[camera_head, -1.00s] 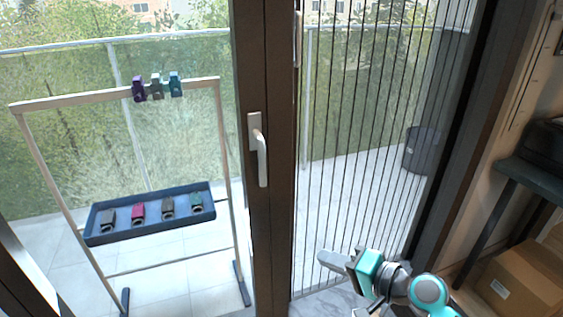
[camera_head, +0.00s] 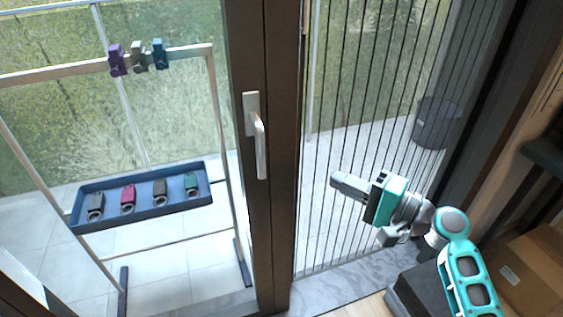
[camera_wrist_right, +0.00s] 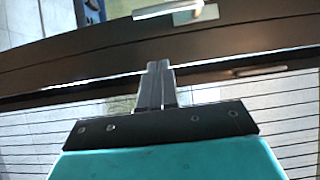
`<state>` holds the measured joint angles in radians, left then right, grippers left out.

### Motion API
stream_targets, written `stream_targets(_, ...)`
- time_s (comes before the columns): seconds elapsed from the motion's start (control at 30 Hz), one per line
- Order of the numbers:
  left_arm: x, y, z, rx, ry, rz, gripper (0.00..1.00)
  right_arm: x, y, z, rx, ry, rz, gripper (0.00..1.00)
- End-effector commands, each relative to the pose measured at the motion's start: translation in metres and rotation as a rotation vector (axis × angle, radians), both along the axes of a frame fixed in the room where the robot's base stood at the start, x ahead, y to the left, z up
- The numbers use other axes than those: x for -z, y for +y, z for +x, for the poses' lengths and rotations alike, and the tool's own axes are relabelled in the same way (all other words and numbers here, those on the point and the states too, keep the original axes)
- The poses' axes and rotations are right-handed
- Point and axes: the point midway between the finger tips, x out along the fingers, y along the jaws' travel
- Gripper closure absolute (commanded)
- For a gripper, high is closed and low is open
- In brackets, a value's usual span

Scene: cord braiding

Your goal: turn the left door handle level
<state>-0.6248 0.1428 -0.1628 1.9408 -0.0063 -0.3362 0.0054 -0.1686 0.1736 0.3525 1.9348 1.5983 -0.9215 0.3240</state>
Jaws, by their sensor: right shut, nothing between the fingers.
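The left door handle (camera_head: 260,148) is a pale lever on a dark door frame, left of the middle in the head view. Its grip hangs straight down from its base plate. In the right wrist view a pale handle (camera_wrist_right: 178,11) shows at the top edge, partly cut off. My right gripper (camera_head: 334,179) is to the right of and slightly lower than the handle in the head view, apart from it. Its fingers (camera_wrist_right: 158,65) are shut and empty, pointing towards the dark frame in the wrist view. My left gripper is not in view.
Beyond the glass stands a rack (camera_head: 216,120) with several clips on its top bar and a blue tray (camera_head: 140,221) holding several clips. A pleated screen (camera_head: 375,60) fills the right opening. A cardboard box (camera_head: 540,262) sits at the lower right.

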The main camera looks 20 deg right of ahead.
Motion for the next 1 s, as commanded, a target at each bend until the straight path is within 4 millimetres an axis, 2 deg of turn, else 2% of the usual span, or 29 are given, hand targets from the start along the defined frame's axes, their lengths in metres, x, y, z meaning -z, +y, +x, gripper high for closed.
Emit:
stream_targets(0.17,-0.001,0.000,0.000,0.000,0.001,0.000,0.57,-0.001,0.002,0.004,0.000,-0.001,0.001,1.00)
stream_targets(0.27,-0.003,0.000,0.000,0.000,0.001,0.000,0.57,-0.001,0.008,0.012,0.000,-0.002,0.001,1.00)
stream_targets(0.7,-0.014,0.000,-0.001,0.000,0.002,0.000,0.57,-0.002,0.062,0.085,-0.001,-0.002,0.000,1.00)
stream_targets(0.83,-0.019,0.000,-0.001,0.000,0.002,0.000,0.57,-0.001,0.082,0.085,0.000,0.002,0.002,1.00)
stream_targets(1.0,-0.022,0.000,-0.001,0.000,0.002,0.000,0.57,0.000,0.096,0.087,0.001,0.001,-0.001,1.00)
